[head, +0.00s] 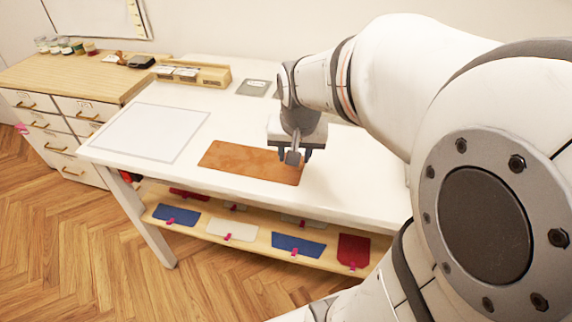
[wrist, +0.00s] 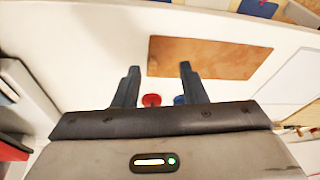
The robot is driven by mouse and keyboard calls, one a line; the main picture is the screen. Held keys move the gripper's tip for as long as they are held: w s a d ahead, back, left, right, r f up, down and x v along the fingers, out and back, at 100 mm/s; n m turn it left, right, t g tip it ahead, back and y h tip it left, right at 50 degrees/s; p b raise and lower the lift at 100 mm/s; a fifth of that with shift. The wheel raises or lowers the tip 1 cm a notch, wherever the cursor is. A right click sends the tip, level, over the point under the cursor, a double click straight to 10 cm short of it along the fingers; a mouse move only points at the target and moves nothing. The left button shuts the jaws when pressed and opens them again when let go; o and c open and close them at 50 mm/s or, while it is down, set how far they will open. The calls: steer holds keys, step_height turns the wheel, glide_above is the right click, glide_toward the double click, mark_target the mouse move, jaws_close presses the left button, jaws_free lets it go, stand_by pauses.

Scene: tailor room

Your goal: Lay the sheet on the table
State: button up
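A flat brown sheet (head: 252,162) lies on the white table (head: 340,189), near its front edge. The brown sheet (wrist: 212,58) also shows in the wrist view, beyond my fingers. My gripper (head: 291,157) points down over the table at the sheet's right end. In the wrist view my gripper's two fingers (wrist: 159,68) stand apart with nothing held between them. I cannot tell from these views how high the fingertips are above the table. A pale rectangle with a dark outline (head: 150,132) lies on the table left of the brown sheet.
A wooden organizer (head: 192,73) and a grey flat item (head: 252,88) are at the table's back. A lower shelf (head: 262,240) holds several coloured pieces with pink tags. A drawer cabinet (head: 60,78) stands left. Small red (wrist: 151,100) and blue (wrist: 180,100) items show between my fingers.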

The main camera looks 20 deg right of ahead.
steer(key=s+a+n, duration=0.4)
steer(key=s+a, duration=0.1)
steer(key=s, duration=0.5)
steer(key=shift+a+f+n+g+y, duration=0.25)
steer(key=shift+f+n+g+y, duration=0.05)
steer(key=shift+n+y, duration=0.1)
